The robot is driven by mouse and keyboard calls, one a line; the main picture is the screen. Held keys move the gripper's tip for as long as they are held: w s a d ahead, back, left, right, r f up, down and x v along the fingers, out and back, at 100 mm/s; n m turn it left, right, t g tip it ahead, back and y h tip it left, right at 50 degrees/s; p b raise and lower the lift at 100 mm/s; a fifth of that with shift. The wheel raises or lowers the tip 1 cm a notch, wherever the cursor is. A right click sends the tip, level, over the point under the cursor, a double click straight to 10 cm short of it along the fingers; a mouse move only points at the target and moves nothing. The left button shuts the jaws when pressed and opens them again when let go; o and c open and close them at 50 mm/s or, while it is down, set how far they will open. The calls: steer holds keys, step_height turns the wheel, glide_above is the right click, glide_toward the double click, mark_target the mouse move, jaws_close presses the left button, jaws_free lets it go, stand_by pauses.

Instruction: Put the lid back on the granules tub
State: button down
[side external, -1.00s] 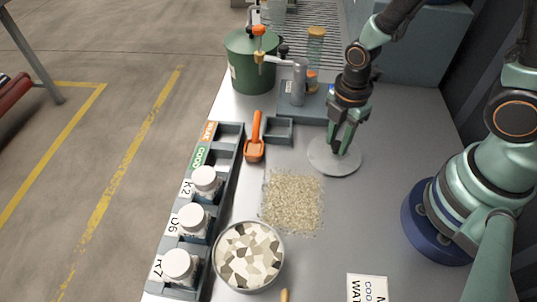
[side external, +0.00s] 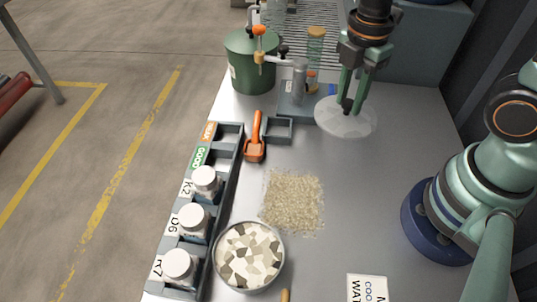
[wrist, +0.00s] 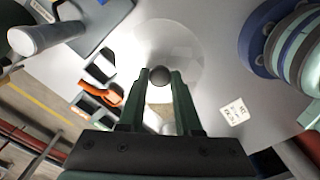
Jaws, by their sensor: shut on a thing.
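The lid (side external: 335,121) is a pale, translucent round disc with a small dark knob, which shows in the wrist view (wrist: 160,75). My gripper (side external: 350,106) is shut on this knob and holds the lid at the back right of the bench, seemingly above the surface. The lid also shows in the wrist view (wrist: 185,45), beyond my fingertips. Tan granules (side external: 292,202) form a roughly square patch mid-bench; I cannot make out tub walls around them. A round metal-rimmed container (side external: 249,255) with grey and cream patches stands at the front; I cannot tell whether it is the tub.
An orange scoop (side external: 255,138) lies left of the lid. A rack (side external: 236,160) with several white-capped bottles (side external: 194,219) runs along the left edge. A green drum (side external: 250,62) and a grey pump (side external: 299,85) stand behind. A white card (side external: 367,288) lies front right. The right-middle bench is clear.

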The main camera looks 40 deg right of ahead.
mark_target(346, 103)
step_height(346, 103, up, 7)
steer(key=shift+f, duration=0.1)
steer(key=shift+r, duration=0.3)
steer(key=shift+w+a+r, duration=0.1)
steer(key=shift+a+r, duration=0.05)
steer(key=shift+a, duration=0.2)
steer(key=a+f+n, duration=0.3)
steer(key=a+n, duration=0.1)
steer(key=a, duration=1.3)
steer(key=s+a+f+n, duration=0.3)
steer(key=s+a+f, duration=0.2)
steer(key=s+a, duration=0.5)
steer(key=shift+w+a+f, duration=0.25)
steer(key=shift+a+f, duration=0.1)
steer(key=shift+f, duration=0.65)
steer(key=shift+w+a+f, duration=0.3)
steer(key=shift+f, duration=0.7)
steer(key=shift+w+a+f, duration=0.25)
steer(key=shift+a+f, duration=0.1)
steer(key=shift+f, duration=0.65)
steer(key=shift+f, duration=0.15)
